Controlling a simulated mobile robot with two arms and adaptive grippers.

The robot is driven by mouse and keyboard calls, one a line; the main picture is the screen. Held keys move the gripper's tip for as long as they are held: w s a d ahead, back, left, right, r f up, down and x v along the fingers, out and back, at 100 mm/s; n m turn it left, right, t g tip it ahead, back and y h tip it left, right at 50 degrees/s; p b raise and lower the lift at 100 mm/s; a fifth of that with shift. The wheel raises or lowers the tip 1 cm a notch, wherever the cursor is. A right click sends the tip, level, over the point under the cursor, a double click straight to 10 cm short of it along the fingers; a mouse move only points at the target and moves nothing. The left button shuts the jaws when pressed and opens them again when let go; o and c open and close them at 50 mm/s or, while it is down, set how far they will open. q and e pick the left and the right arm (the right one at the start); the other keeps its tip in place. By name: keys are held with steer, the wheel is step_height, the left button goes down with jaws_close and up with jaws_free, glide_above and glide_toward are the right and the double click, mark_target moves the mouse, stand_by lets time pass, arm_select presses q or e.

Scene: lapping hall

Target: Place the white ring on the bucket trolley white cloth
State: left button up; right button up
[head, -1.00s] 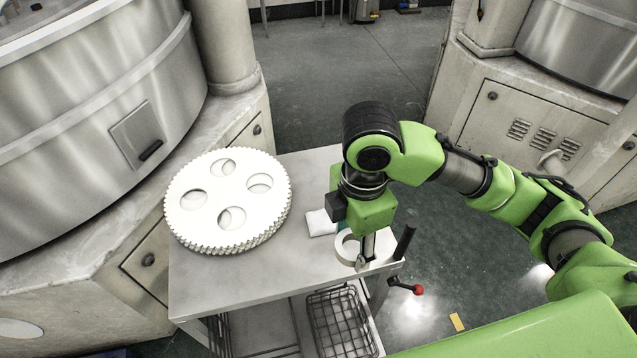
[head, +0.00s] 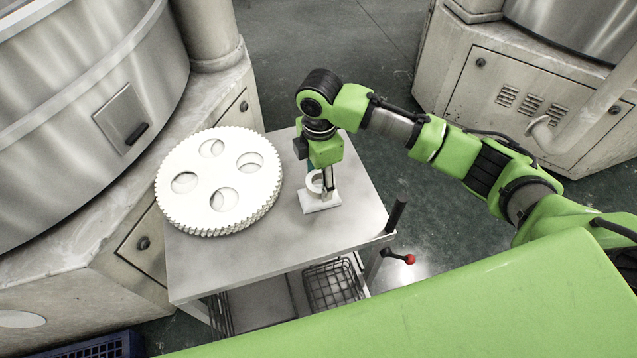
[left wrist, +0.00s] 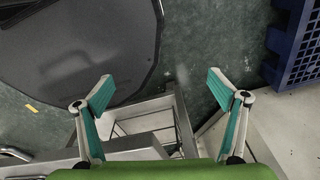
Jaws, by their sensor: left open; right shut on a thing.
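The white ring (head: 313,181) is in my right gripper (head: 326,188), which is shut on it. The ring is over the white cloth (head: 321,203), partly hidden by the gripper; I cannot tell whether it touches the cloth. The cloth lies on the grey top of the bucket trolley (head: 262,247), to the right of the toothed discs. In the left wrist view my left gripper (left wrist: 165,92) is open and empty, its two teal fingers wide apart.
A stack of white toothed discs (head: 219,183) with round holes covers the trolley's left part. A post and a red-knobbed lever (head: 409,259) stand at the trolley's right side. A wire basket (head: 333,286) sits below the top. A blue crate (left wrist: 297,45) is on the floor.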

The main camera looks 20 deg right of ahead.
steer(key=shift+w+f, duration=0.25)
step_height(320, 180, down, 2)
steer(key=shift+w+f+p, duration=0.1)
steer(key=shift+p, duration=0.45)
steer(key=shift+f, duration=0.55)
steer(key=shift+f, duration=0.1)
steer(key=o, duration=1.3)
steer(key=shift+f, duration=0.1)
step_height(320, 180, up, 12)
steer(key=b, duration=0.1)
steer(key=shift+r, duration=0.2)
